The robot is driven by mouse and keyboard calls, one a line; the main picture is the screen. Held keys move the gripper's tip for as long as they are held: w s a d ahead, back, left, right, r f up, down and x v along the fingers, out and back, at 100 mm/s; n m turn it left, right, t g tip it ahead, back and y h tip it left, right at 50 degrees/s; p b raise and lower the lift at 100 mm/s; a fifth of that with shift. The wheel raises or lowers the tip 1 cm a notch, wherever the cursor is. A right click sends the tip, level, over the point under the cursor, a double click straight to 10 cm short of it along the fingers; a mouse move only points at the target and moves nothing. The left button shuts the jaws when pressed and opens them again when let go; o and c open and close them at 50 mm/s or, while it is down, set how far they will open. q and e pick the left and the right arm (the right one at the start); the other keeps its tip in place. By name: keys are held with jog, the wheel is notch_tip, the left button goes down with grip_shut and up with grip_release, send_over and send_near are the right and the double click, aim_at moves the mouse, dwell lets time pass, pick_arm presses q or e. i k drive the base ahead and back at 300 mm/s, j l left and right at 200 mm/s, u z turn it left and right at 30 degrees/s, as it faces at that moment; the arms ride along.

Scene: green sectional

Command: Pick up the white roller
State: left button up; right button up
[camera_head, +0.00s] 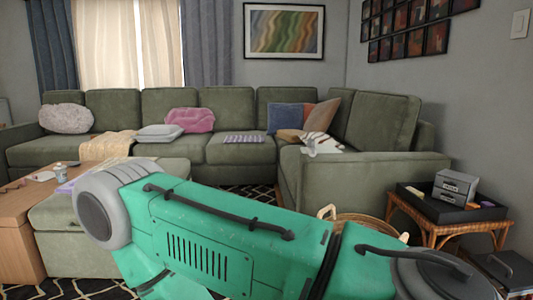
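I cannot pick out a white roller with certainty in the head view. Small pale items (42,176) lie on the wooden coffee table at the left, too small to make out. A small pale object (472,206) lies in the black tray (425,205) on the wicker side table at the right, and I cannot tell what it is. My green and grey arm crosses the lower middle from the right and hides the floor behind it. Neither gripper shows.
A green sectional sofa (235,148) with cushions and throws fills the back. The wooden coffee table (18,205) and a green ottoman (60,240) stand at left. A wicker side table (435,228) and a basket (375,218) stand at right. Patterned rug shows between.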

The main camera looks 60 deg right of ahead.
aim_at(311, 148)
jog(key=z, duration=2.4)
